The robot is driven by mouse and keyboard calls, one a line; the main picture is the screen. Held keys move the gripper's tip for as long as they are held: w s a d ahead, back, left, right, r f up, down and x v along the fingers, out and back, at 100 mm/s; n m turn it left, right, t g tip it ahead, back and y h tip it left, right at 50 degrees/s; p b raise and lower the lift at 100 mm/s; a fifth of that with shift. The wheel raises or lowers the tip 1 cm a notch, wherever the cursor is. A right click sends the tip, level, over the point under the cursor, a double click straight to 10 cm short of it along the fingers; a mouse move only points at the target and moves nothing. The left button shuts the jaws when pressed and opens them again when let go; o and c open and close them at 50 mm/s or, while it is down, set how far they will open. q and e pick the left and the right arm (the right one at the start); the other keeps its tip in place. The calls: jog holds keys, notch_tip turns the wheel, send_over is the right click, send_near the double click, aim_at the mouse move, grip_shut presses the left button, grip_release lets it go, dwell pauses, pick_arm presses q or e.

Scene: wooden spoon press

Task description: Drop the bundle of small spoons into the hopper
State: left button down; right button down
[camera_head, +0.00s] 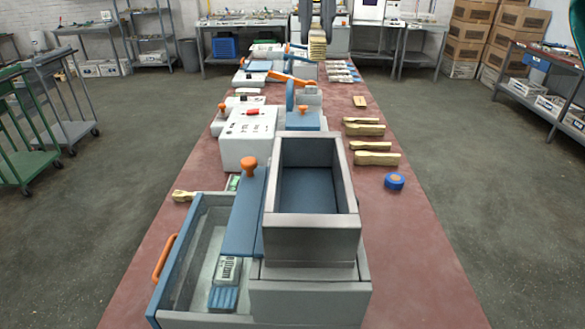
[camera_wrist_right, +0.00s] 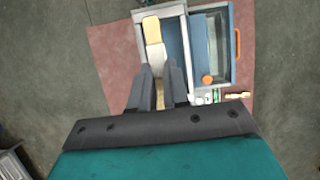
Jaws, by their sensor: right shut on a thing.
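The hopper (camera_head: 312,232) is an open grey box with a blue inside floor, standing on the press at the near end of the table. In the head view it looks empty. In the right wrist view, my right gripper (camera_wrist_right: 158,75) is shut on a pale wooden bundle of spoons (camera_wrist_right: 153,45). The bundle sticks out past the fingertips and overlaps the hopper's grey rim (camera_wrist_right: 165,11) in that picture. I cannot tell its height above the hopper. My left gripper is not in view.
A blue plate with an orange knob (camera_head: 249,165) adjoins the hopper's left side, above an open tray (camera_head: 165,271) with an orange handle. Several wooden bundles (camera_head: 377,159) and a blue tape roll (camera_head: 395,181) lie at right. A white control box (camera_head: 247,145) stands behind.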

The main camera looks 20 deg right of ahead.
jog(key=shift+w+f, duration=0.1)
jog(key=shift+w, duration=0.1)
jog(key=shift+f, duration=0.25)
jog(key=shift+f+b, duration=1.15)
jog(key=shift+f, duration=8.5)
jog(key=shift+s, duration=0.1)
jog(key=shift+f+b, duration=0.4)
jog(key=shift+f, duration=0.1)
jog(key=shift+f, duration=0.1)
